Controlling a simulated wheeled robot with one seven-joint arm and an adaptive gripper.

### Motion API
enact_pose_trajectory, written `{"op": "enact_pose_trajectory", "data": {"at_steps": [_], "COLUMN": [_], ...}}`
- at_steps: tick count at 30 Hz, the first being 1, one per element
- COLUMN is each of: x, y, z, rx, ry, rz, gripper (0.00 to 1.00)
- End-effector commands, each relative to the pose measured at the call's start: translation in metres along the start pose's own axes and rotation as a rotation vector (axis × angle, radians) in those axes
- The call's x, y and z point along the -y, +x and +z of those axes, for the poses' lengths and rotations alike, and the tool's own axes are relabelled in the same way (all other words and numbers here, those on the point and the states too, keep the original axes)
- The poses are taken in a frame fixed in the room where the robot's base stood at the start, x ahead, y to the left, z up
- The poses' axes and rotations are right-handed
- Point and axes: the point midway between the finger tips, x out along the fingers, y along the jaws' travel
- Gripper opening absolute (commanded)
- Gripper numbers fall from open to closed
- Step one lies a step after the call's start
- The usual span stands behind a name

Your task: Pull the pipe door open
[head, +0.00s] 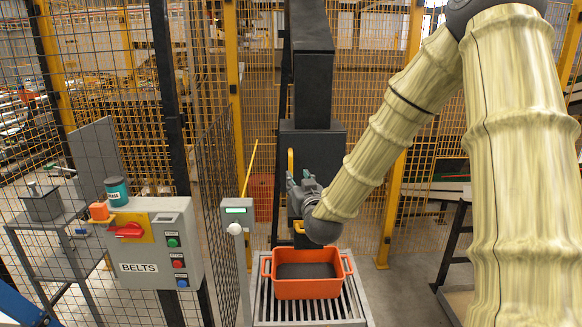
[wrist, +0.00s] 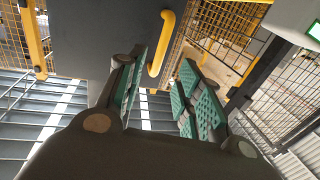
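The pipe door is a dark grey panel (head: 312,143) low on a dark upright pipe (head: 310,60); it fills the upper left of the wrist view (wrist: 95,40). Its yellow bar handle (head: 290,160) stands out from it, partly hidden behind my gripper in the head view. The handle also shows in the wrist view (wrist: 162,43). My gripper (head: 293,180) is at the handle's height in the head view. In the wrist view its green-padded fingers (wrist: 163,80) are spread, with the handle's lower end beyond and between their tips. I cannot tell whether they touch it.
An orange crate (head: 308,288) with handles stands on a slatted roller stand (head: 262,307) below my gripper. A post with a green-lit box (head: 237,212) and a grey BELTS control box (head: 150,245) stand to the left. Yellow mesh fencing (head: 265,60) closes the back.

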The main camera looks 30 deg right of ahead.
Motion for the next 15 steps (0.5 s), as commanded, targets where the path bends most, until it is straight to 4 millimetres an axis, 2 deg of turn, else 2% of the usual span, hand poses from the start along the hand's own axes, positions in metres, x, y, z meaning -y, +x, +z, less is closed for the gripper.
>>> {"op": "enact_pose_trajectory", "data": {"at_steps": [15], "x": [0.001], "y": [0.07], "z": [-0.001], "rx": [0.002], "ry": [-0.001], "rz": [0.0], "gripper": [0.35]}}
